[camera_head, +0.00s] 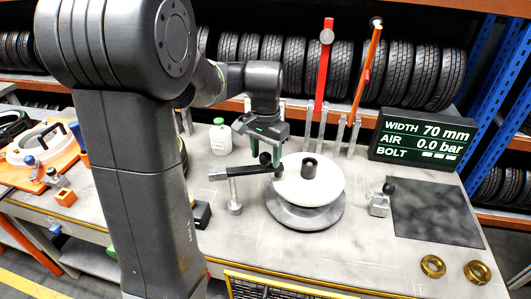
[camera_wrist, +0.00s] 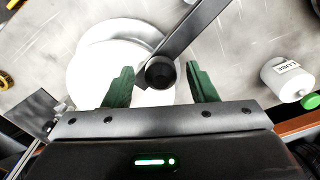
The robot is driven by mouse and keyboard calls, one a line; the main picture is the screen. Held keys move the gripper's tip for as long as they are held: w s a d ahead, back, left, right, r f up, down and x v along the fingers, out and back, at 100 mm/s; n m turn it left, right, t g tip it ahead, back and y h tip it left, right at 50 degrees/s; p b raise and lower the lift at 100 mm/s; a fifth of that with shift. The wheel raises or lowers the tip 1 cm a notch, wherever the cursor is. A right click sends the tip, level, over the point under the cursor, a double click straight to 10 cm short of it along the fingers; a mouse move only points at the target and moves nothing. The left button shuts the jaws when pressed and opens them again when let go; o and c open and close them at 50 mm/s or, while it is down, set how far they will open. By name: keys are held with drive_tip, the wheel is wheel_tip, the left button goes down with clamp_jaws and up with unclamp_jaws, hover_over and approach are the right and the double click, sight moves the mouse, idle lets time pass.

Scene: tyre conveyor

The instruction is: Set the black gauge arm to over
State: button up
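The black gauge arm (camera_head: 247,170) is a flat bar on a short grey post (camera_head: 235,205). It reaches right, with its free end over the edge of the white disc (camera_head: 308,182). A round black knob (camera_head: 265,158) stands at that end. In the wrist view the gauge arm (camera_wrist: 192,32) runs from upper right down to the knob (camera_wrist: 160,73). My gripper (camera_head: 267,150) is above the knob, pointing down. In the wrist view its green fingers (camera_wrist: 160,78) stand open on either side of the knob, with a gap on both sides.
The white disc sits on a grey round base, with a dark hub (camera_head: 309,167). A white bottle (camera_head: 220,138) stands behind left. A display (camera_head: 422,137) reads width 70 mm, air 0.0 bar. A small clamp (camera_head: 381,200), dark mat (camera_head: 432,212) and brass rings (camera_head: 433,266) lie right.

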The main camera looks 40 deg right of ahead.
wheel_tip(320, 180, up, 14)
drive_tip(key=shift+b, duration=0.45)
drive_tip(key=shift+f, duration=0.2)
idle(0.4)
wheel_tip(320, 180, down, 14)
drive_tip(key=shift+r+p, duration=0.1)
drive_tip(key=shift+p, duration=0.35)
drive_tip(key=shift+r, duration=0.1)
